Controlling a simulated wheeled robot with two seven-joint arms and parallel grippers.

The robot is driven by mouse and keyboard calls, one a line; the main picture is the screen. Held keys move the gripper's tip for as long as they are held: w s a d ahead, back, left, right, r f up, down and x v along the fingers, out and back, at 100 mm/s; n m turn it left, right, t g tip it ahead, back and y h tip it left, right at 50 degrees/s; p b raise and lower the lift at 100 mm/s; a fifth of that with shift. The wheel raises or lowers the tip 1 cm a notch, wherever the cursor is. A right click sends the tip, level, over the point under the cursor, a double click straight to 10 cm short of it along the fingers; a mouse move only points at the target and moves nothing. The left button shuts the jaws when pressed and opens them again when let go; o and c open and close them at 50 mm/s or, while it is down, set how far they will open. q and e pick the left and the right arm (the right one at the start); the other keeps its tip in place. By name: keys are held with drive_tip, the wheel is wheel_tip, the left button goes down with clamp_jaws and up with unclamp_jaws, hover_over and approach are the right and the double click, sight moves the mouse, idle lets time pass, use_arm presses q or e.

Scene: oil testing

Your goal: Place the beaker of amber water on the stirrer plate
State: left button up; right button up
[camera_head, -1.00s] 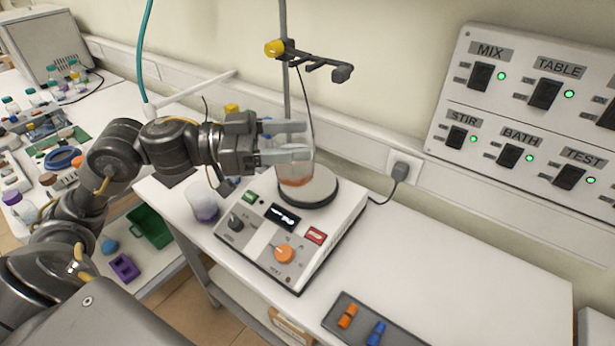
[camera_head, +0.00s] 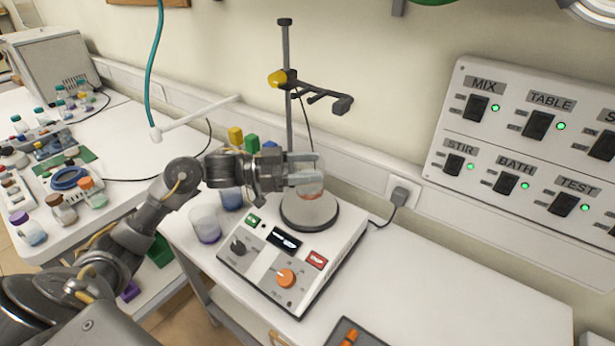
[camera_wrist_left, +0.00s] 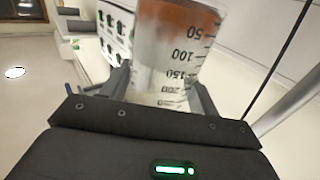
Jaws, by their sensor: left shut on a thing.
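The beaker of amber water (camera_head: 310,188) is upright between the fingers of my left gripper (camera_head: 304,170), which is shut on it. In the left wrist view the beaker (camera_wrist_left: 172,55) shows its black volume marks and the amber liquid, with a finger on either side. The stirrer plate (camera_head: 310,213) is the dark round top of the white stirrer (camera_head: 290,250). The beaker is over the back part of the plate in the head view; I cannot tell whether its base touches. My right gripper is not in view.
A beaker of purple liquid (camera_head: 206,228) and a beaker of blue liquid (camera_head: 231,198) stand left of the stirrer. A stand with a clamp arm (camera_head: 290,80) rises behind it. A grey tray (camera_head: 345,328) lies at the front. The bench to the right is clear.

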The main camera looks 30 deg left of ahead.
use_arm(q)
drive_tip(key=shift+w+f, duration=0.2)
drive_tip(key=shift+f, duration=0.05)
wheel_tip(320, 180, down, 2)
drive_tip(key=shift+f+p, duration=0.1)
drive_tip(key=shift+p, duration=0.6)
drive_tip(key=shift+a+f, duration=0.1)
drive_tip(key=shift+f, duration=0.35)
drive_tip(key=o, duration=1.1)
drive_tip(key=shift+f, duration=0.2)
drive_tip(key=shift+o, duration=0.2)
